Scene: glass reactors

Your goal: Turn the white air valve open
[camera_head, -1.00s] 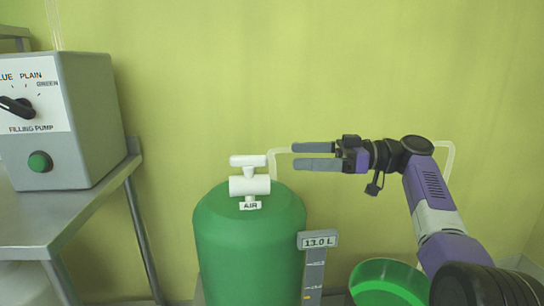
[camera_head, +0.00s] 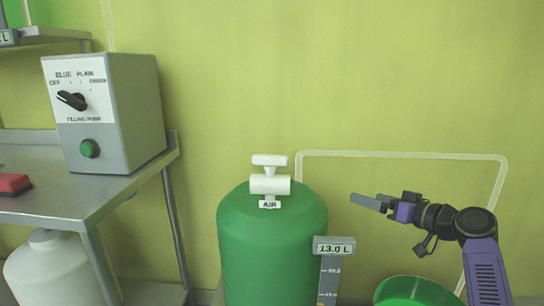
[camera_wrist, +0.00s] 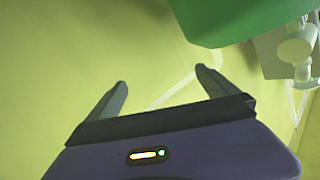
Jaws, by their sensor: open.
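The white air valve (camera_head: 270,183) sits on top of the green tank (camera_head: 270,240), with a small AIR label (camera_head: 270,204) below it. Its T-shaped handle (camera_head: 270,160) lies crosswise, left to right in the head view. My gripper (camera_head: 370,202) is to the right of the valve, clear of it, with its fingers pointing left. In the wrist view my gripper (camera_wrist: 163,88) shows two fingers spread apart with nothing between them. A white fitting (camera_wrist: 297,48) shows at the wrist view's upper right, beside a green surface (camera_wrist: 225,20); I cannot tell whether it is the valve.
A 13.0 L display (camera_head: 334,248) stands right of the tank, and a green bowl-like vessel (camera_head: 415,292) is at the bottom. A white pipe (camera_head: 400,155) runs along the wall. The filling pump box (camera_head: 110,112) stands on a metal table (camera_head: 60,205) at left.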

